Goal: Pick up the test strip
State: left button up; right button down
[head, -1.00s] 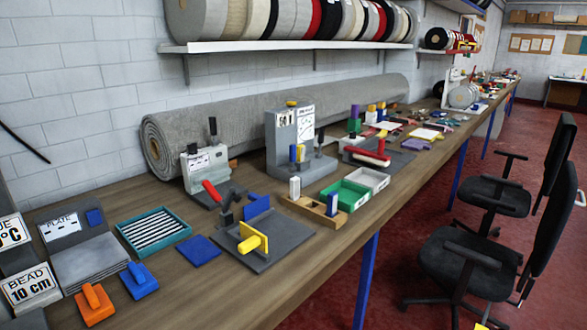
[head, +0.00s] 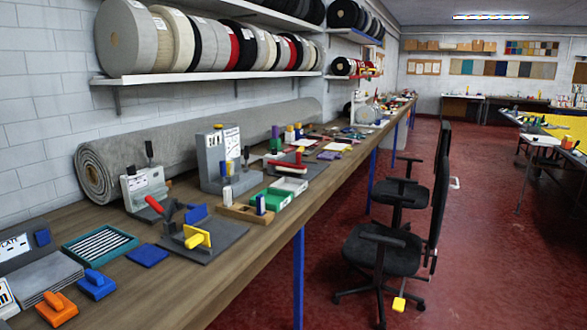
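No item in the head view is clearly marked as the test strip. A teal tray (head: 117,255) on the workbench at the lower left holds several dark and light strips (head: 98,243) lying side by side. I cannot tell whether one of them is the test strip. Neither of my grippers shows in the view.
The long wooden workbench (head: 262,245) runs from lower left into the distance. Near the tray are an orange block (head: 58,312), blue blocks (head: 97,285) and a grey fixture with a yellow handle (head: 197,237). Black chairs (head: 385,250) stand on the red floor at right.

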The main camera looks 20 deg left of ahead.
aim_at(230, 166)
jog(key=z, duration=0.5)
jog(key=i, duration=0.95)
jog(key=u, duration=0.55)
jog(key=i, duration=0.85)
jog(key=u, duration=0.9)
